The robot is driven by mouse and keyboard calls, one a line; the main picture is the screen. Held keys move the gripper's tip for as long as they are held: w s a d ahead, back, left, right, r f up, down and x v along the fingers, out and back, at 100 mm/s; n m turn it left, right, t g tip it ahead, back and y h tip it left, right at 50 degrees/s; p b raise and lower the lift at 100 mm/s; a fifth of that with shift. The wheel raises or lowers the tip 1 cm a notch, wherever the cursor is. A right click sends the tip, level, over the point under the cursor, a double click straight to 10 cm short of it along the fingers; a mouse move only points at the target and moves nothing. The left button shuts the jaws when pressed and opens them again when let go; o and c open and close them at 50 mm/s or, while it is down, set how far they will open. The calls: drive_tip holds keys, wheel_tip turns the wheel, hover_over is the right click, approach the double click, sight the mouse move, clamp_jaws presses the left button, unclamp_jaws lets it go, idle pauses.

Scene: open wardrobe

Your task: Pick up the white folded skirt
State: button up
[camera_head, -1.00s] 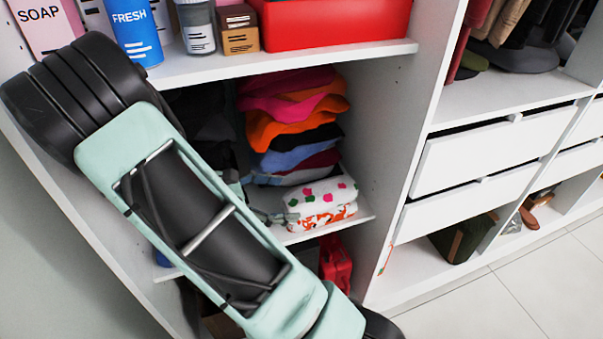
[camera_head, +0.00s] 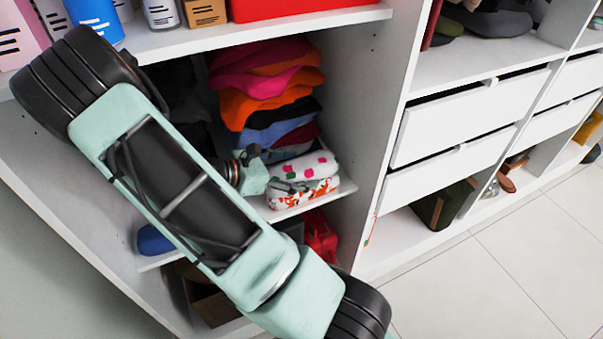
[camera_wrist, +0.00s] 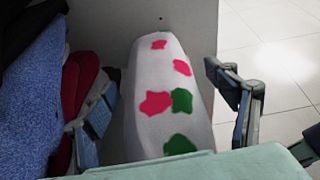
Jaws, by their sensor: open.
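The white folded skirt (camera_head: 316,166), with pink and green spots, lies on the shelf on top of a white folded cloth with an orange pattern (camera_head: 308,193). In the wrist view the skirt (camera_wrist: 150,75) fills the middle. My gripper (camera_wrist: 166,100) is open, with one finger to the left of the skirt and one to the right. In the head view my gripper (camera_head: 290,184) is at the front of the skirt, and my arm hides part of the shelf. Whether the fingers touch the cloth I cannot tell.
A stack of coloured folded clothes (camera_head: 262,100) stands behind and left of the skirt; blue and dark red cloth lies close to the left finger. The wardrobe side panel (camera_head: 365,110) is to the right. A red object (camera_head: 319,238) stands below the shelf.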

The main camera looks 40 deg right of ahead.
drive_tip(key=shift+d+f, duration=0.15)
drive_tip(key=shift+d, duration=0.2)
drive_tip(key=shift+c, duration=0.3)
drive_tip(key=c, duration=1.3)
